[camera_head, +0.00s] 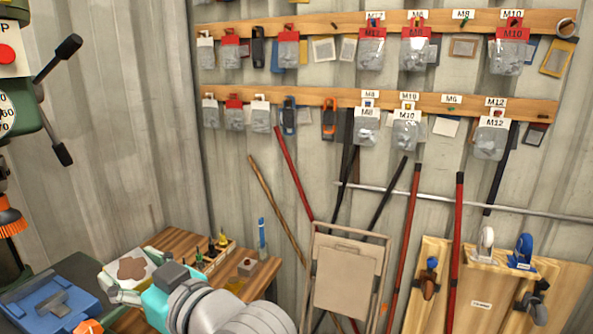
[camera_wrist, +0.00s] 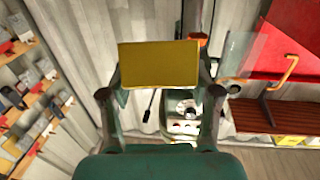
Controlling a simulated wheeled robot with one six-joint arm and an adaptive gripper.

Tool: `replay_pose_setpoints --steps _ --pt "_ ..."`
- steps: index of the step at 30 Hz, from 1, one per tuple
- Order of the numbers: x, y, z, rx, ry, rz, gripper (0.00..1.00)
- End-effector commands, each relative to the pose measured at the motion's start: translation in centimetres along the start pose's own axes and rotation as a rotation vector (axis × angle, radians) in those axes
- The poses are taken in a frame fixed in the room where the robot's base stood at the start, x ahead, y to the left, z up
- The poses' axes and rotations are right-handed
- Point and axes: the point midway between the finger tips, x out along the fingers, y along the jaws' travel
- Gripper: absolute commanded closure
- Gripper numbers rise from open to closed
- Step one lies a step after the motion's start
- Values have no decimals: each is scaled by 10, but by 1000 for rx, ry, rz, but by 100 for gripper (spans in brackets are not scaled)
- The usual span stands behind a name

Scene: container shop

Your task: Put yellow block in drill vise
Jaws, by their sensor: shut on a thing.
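The yellow block (camera_wrist: 158,65) is held between the two fingers of my gripper (camera_wrist: 160,72) in the wrist view. Its broad face is turned toward the camera and its edges look level. Part of the vise is cut off by the frame's edge.
A green drill press (camera_head: 25,115) with black handles stands above the vise at the left edge. A wooden workbench (camera_head: 262,272) with small items is behind my gripper. Tools lean on the back wall, below racks (camera_head: 390,97) of hanging packets.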

Motion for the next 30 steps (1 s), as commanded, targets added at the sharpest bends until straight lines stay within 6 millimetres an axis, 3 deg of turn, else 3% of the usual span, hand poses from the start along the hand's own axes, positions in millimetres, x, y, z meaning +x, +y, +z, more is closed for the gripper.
replay_pose_setpoints --steps 7,14,21,30 --pt "3 59 47 2 -3 129 100" --pt "-10 133 118 2 -3 305 100" --pt "-42 198 198 1 -3 480 100" --pt "-105 256 302 0 -4 679 100"
